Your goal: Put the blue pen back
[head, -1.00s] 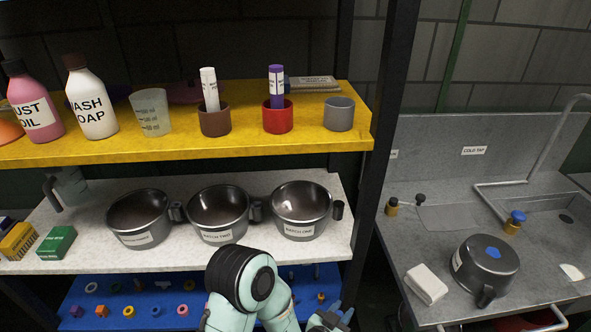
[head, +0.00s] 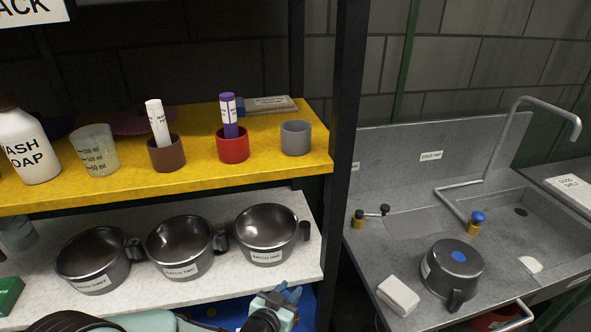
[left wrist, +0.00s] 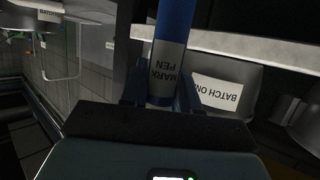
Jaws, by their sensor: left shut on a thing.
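My left gripper (head: 289,294) is at the bottom of the head view, in front of the white shelf's lower edge. In the left wrist view it is shut on the blue pen (left wrist: 174,30), which has a white "MARK PEN" label. In the head view I cannot make out the pen clearly. On the yellow shelf, a grey cup (head: 296,139) looks empty. To its left, a red cup (head: 233,149) holds a purple pen (head: 229,115) and a brown cup (head: 166,155) holds a white pen (head: 157,122). My right gripper is not in view.
Several labelled pots, including the "BATCH ONE" pot (head: 265,236), stand on the white shelf (head: 215,284) below the yellow shelf (head: 272,170). A black post (head: 343,150) borders the shelves on the right. Beyond it is a sink with a dark upturned pot (head: 452,270).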

